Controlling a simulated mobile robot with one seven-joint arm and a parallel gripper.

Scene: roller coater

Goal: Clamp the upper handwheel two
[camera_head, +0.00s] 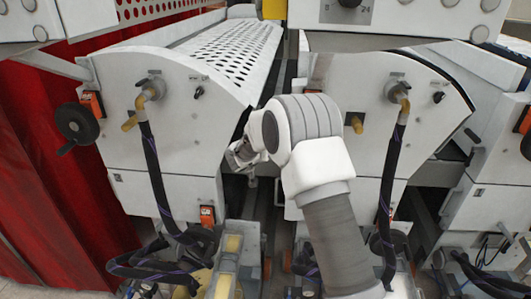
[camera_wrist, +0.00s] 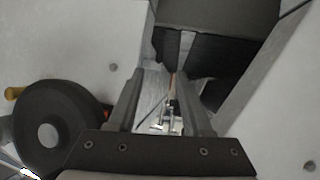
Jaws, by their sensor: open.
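A black handwheel (camera_head: 77,123) with an orange counter sits on the left side of the left white machine in the head view. Another dark handwheel (camera_head: 526,146) is cut by the right edge. In the wrist view a black handwheel (camera_wrist: 48,130) with a grey hub and orange behind it lies at lower left, beside my gripper (camera_wrist: 168,88). My gripper is open and empty, its fingers pointing into a gap between pale panels, apart from the wheel. In the head view my gripper (camera_head: 238,156) is by the left machine's right edge. My arm hides part of the middle machine's left side.
White machine housings (camera_head: 185,130) stand left and right of my arm, with a narrow dark gap between. Black hoses (camera_head: 155,180) hang from brass fittings. A perforated cover (camera_head: 232,55) slopes behind. A red curtain (camera_head: 45,170) is at left. Pumps and hoses crowd the floor.

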